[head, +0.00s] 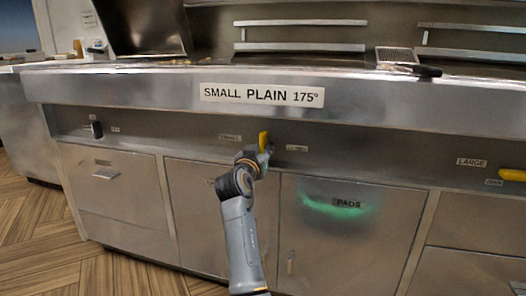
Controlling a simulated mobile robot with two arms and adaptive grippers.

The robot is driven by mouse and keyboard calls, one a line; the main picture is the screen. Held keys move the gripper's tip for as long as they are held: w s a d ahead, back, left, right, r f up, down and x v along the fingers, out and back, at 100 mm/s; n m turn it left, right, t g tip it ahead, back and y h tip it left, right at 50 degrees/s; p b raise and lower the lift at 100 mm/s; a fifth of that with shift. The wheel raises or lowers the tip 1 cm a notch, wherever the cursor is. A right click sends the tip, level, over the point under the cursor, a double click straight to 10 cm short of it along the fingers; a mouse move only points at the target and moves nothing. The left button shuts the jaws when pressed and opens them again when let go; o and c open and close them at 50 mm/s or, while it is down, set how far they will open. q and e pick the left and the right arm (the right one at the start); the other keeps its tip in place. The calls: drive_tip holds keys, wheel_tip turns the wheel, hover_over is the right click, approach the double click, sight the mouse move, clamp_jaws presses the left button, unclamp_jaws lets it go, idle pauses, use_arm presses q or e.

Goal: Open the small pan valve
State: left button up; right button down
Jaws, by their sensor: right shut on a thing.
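The small pan valve has a yellow handle (263,138) on the steel front panel, right of a label reading SMALL. The part of the handle that shows stands upright. My right gripper (265,149) is at this handle and shut on it, with my arm reaching up from the bottom. The gripper covers the lower part of the handle and the valve body. My left gripper is not in view.
Another yellow handle (512,175) lies horizontal at the right edge, near a LARGE label (471,162). A dark knob (97,130) is at the left. Cabinet doors lie below the panel. A fry basket (397,56) with a dark handle rests above the counter edge.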

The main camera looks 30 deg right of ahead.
drive_tip(key=c, duration=1.2)
unclamp_jaws()
